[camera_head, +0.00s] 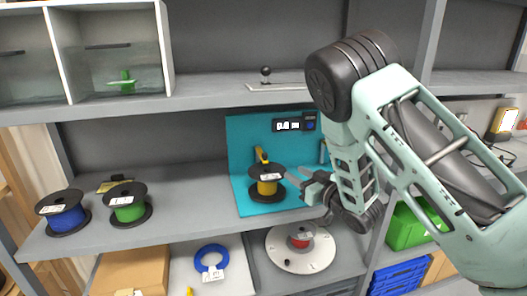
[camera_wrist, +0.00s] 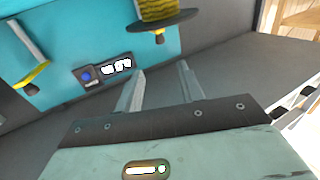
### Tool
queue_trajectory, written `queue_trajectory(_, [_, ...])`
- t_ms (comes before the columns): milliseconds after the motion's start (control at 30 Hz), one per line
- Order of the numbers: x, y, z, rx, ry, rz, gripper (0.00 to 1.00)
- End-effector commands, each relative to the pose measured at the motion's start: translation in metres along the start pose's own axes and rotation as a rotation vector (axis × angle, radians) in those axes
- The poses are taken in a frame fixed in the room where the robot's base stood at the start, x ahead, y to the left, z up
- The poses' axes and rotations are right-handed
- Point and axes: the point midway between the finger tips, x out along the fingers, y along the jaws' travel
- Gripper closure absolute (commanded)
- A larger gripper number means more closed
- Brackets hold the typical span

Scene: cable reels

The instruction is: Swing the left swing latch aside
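A yellow cable reel (camera_head: 267,183) with black flanges stands on a teal fixture (camera_head: 240,155). A small yellow upright part (camera_head: 262,156), which looks like the left swing latch, rises behind the reel's top flange. My gripper (camera_head: 296,184) is just right of the reel, its fingers pointing left. In the wrist view my gripper (camera_wrist: 162,72) is open, with nothing between the fingers. That view, roughly upside down, shows the yellow reel (camera_wrist: 158,10) at the top. A grey rod with a yellow end (camera_wrist: 31,77) and dark knob is at left, perhaps another latch.
A dark display box (camera_head: 294,122) is on the fixture's back panel. A blue reel (camera_head: 64,211) and a green reel (camera_head: 128,203) stand left on the same shelf. Bare shelf lies left of the fixture.

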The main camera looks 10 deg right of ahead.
Motion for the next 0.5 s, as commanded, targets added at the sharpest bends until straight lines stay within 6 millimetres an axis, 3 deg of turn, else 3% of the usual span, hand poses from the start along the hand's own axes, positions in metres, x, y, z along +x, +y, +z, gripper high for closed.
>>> queue_trajectory(500, [0.104, -0.002, -0.004, -0.001, 0.001, -0.003, 0.62])
